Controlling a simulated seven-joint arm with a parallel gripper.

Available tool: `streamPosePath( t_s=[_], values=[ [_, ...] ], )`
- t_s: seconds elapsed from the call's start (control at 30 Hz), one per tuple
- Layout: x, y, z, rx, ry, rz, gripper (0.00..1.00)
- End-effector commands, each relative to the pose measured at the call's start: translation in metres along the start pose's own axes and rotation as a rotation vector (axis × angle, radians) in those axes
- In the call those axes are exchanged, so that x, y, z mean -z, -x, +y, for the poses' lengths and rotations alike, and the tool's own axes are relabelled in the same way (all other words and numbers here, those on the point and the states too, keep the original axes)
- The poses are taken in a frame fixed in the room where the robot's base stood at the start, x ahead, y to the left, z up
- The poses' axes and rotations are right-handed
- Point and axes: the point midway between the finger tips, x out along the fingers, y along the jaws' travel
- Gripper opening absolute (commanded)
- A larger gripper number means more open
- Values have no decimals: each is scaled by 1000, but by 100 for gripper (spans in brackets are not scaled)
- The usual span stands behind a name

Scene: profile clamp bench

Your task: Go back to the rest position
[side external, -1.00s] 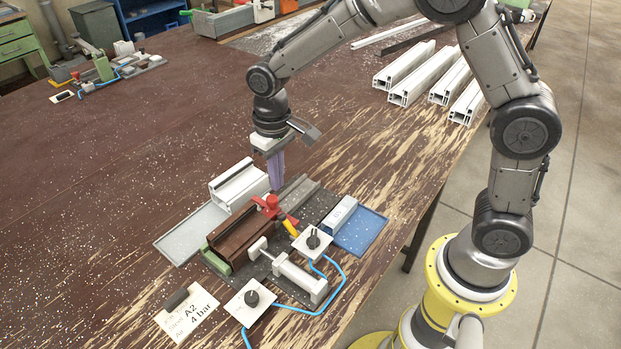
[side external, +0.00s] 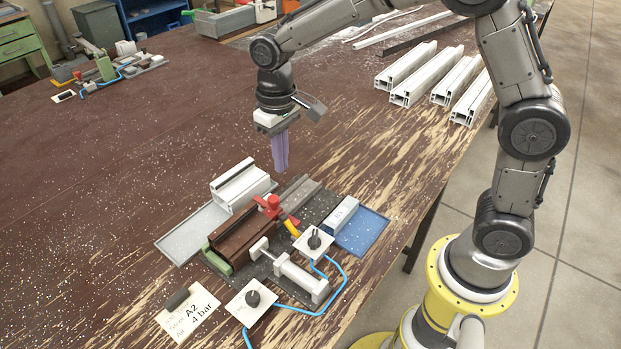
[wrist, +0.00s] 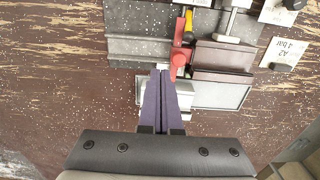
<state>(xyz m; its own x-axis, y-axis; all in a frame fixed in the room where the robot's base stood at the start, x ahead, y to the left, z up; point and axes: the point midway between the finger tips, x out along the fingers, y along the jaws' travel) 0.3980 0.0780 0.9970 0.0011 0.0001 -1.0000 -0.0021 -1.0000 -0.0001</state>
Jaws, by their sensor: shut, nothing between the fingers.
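My gripper (side external: 281,168) hangs above the clamp bench with its purple fingers together and nothing between them. Its tips are above and slightly behind the fixture, apart from everything. In the wrist view the shut fingers (wrist: 160,73) point toward the red clamp piece (wrist: 178,62). The clamp fixture has a brown profile (side external: 240,237), a red clamp handle (side external: 270,206) and a pneumatic cylinder (side external: 300,278). A white profile piece (side external: 240,186) stands on the grey tray (side external: 190,236), left of my gripper; my fingers partly hide it in the wrist view.
A blue tray (side external: 368,238) with a light block (side external: 342,213) lies right of the fixture. Several white profiles (side external: 410,68) lie at the back right. The table left of the fixture is clear.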

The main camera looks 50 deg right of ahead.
Motion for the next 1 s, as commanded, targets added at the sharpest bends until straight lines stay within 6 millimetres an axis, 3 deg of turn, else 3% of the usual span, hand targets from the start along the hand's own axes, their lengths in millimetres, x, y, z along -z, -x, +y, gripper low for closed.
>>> streamPosePath(
  t_s=[0.13, 0.23, 0.4, 0.53, 0.67, 0.8, 0.9, 1.0],
  values=[
    [2, 30, 9, 13, -21, 71, 0],
    [-12, 65, 21, 25, -46, 145, 0],
    [-62, 116, 44, 39, -76, 274, 0],
    [-108, 136, 59, 40, -85, 364, 0],
    [-157, 142, 70, 35, -84, 444, 0],
    [-202, 130, 77, 22, -68, 505, 0],
    [-223, 114, 79, 13, -49, 517, 0],
    [-233, 100, 78, 7, -27, 501, 0]
  ],
)
